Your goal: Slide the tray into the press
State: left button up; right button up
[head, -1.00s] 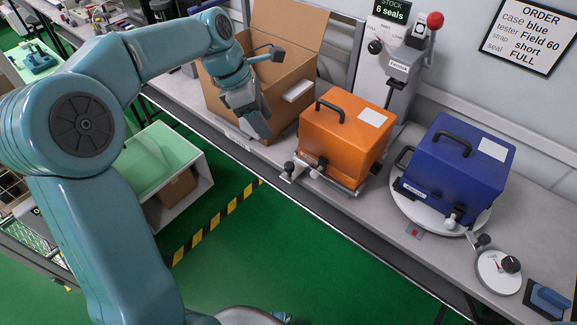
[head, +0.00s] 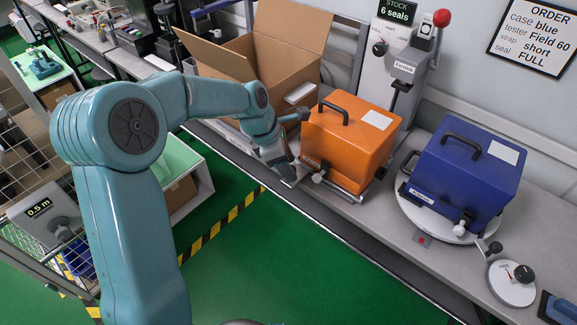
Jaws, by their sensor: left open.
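The tray (head: 347,192) is a thin metal plate on the bench, and only its front edge shows under the orange case (head: 342,140). The grey press (head: 402,72) has a lever with a red knob and stands behind the orange case, against the wall. My left gripper (head: 288,176) is open and points down at the left front corner of the tray, beside the orange case. It covers the tray's left end, so I cannot tell whether it touches it. My right gripper is not in view.
A blue case (head: 462,170) sits on a round white turntable (head: 412,208) to the right. An open cardboard box (head: 290,65) stands behind my left arm. A round dial device (head: 512,285) lies at the right front. The bench's front edge runs close to the tray.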

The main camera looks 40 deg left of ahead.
pick_arm(q)
jog(key=shift+w+d+f, duration=0.1)
jog(key=shift+f, duration=0.25)
